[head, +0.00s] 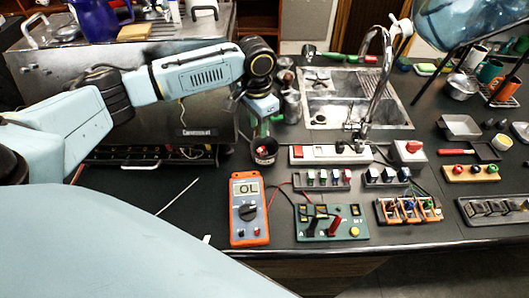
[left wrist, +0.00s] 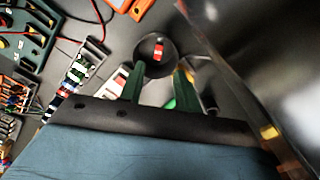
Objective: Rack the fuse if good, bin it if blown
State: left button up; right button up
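My left gripper (head: 262,128) is over a small dark round cup (head: 264,152), in front of the steel machine. In the left wrist view its two green fingers (left wrist: 160,78) are apart with nothing between them. A small red fuse with a pale band (left wrist: 158,50) shows within the rim of the cup, beyond the fingertips; I cannot tell whether it has settled. The orange multimeter (head: 249,209) reads "OL". The test board (head: 345,232) has a black and a red probe standing on it. Fuse racks (head: 322,187) and (head: 387,182) hold several fuses. My right gripper is not in view.
A white and red power strip (head: 330,155) lies behind the racks. A tray of orange clips (head: 408,211) sits right of the board. The sink (head: 340,98) is at the back. A thin rod (head: 178,197) lies on clear counter left of the meter.

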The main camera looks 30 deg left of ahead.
pick_arm(q)
jog(key=shift+o, duration=0.2)
notch_tip(320, 180, up, 13)
jog(key=shift+r, duration=0.2)
dwell(0.4)
jog(key=shift+s+f, duration=0.1)
